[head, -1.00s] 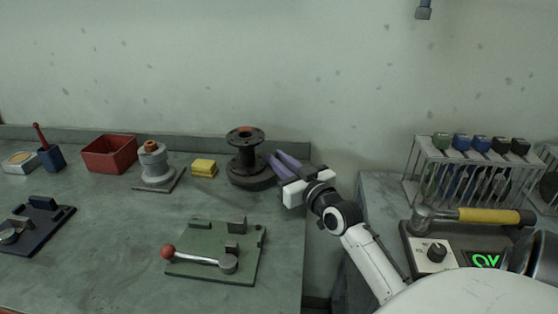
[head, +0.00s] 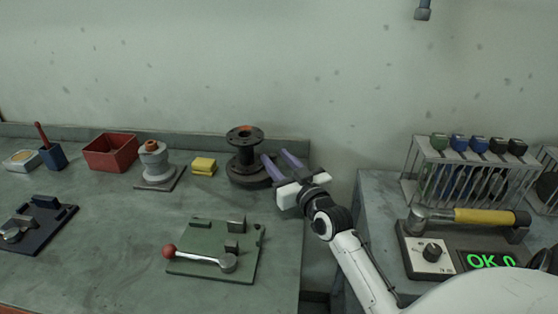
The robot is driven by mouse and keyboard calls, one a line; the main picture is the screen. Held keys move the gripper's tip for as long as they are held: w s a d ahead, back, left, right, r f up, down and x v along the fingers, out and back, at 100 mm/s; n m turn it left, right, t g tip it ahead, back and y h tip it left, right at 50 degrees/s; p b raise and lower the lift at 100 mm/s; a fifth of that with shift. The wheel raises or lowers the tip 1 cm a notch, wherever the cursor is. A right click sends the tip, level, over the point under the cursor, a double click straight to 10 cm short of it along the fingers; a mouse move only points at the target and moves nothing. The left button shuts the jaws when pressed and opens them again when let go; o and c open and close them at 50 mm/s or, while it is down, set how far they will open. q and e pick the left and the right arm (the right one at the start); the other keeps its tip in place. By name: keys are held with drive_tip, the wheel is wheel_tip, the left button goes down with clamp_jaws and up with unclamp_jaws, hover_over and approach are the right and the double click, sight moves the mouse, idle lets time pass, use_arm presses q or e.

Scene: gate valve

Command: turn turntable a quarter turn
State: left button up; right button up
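The turntable is a dark round base (head: 246,176) near the back right of the left bench. A dark flanged valve body (head: 246,150) stands upright on it. My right gripper (head: 278,160) is at the right side of the turntable, its two purple fingers pointing toward the back and left. The fingers are spread apart with nothing seen between them. The left fingertip is close to the valve body and the turntable's edge; I cannot tell whether it touches. My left gripper is not in view.
On the bench are a green plate with a red-knobbed lever (head: 214,252), a yellow block (head: 203,166), a grey spool (head: 155,162), a red bin (head: 110,152) and a blue cup (head: 52,156). A torque wrench (head: 470,216) and tool rack (head: 465,172) stand on the right bench.

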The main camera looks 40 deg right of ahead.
drive_tip(key=v, duration=1)
drive_tip(key=shift+s, duration=0.15)
drive_tip(key=shift+b, duration=0.3)
